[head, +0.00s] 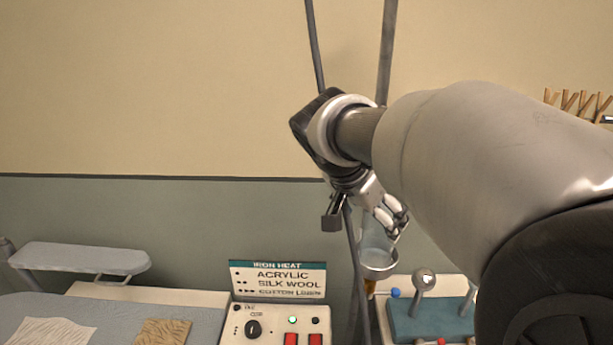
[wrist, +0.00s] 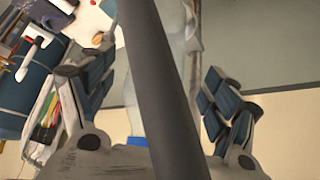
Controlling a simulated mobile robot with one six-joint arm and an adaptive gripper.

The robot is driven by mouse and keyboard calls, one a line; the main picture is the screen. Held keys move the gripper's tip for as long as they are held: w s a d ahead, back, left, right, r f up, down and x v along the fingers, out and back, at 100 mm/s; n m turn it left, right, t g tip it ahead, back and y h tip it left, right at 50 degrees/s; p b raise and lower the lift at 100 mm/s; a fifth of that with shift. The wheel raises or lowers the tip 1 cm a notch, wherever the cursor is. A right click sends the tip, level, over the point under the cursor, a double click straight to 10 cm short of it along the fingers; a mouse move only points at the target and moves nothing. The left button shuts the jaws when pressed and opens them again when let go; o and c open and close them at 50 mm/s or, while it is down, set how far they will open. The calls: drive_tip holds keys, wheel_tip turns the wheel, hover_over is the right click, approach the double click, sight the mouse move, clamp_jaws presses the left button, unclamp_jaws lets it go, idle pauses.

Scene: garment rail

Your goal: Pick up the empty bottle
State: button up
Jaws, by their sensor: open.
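A clear, pale-blue translucent shape, which looks like the empty bottle (head: 375,239), shows just below my gripper (head: 364,213) in the head view. In the wrist view a blurred translucent body (wrist: 184,45) lies between the two fingers, partly hidden behind a dark bar. I cannot tell whether the fingers touch it.
Dark slanted poles (head: 384,50) run close beside my gripper. A blue block with knobs (head: 425,320) stands lower right. A control box with a dial and red switches (head: 262,328) and an iron-heat sign (head: 278,280) are at bottom centre. An ironing board (head: 80,258) is at left.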

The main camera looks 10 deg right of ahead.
sight(378, 228)
drive_tip(key=x, duration=0.5)
drive_tip(key=shift+s+f+b, duration=0.15)
drive_tip(key=shift+f+b, duration=0.05)
drive_tip(key=shift+b, duration=0.1)
drive_tip(key=c, duration=1.2)
drive_tip(key=shift+r, duration=0.1)
